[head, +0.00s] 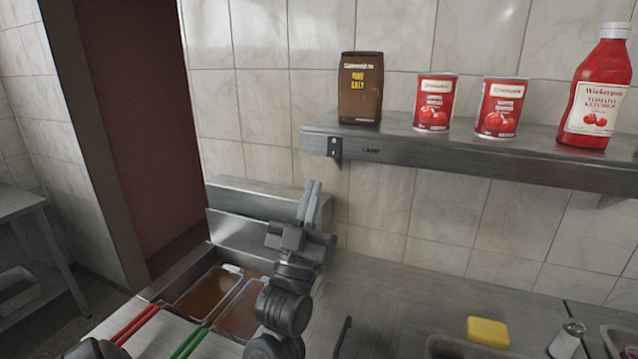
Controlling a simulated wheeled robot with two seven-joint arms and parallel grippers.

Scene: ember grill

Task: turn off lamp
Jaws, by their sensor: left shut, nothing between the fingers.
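No lamp is in view. Small dark lettering (370,150) that seems to read "LAMP" is on the front edge of the steel shelf (460,163). To its left, a dark bracket-like piece (334,147) with small light spots sits at the shelf's end; I cannot tell whether it is a switch. My left gripper (311,199) points up, shut and empty, below the shelf's left end and in front of the tiled wall. It appears below and left of the lettering, apart from it. My right gripper is not in view.
The shelf holds a brown packet (360,88), two red cans (434,103) and a ketchup bottle (597,90). Below are fryer baskets (203,292) with red and green handles, a yellow block (488,332) and a shaker (567,339). The wall between shelf and counter is clear.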

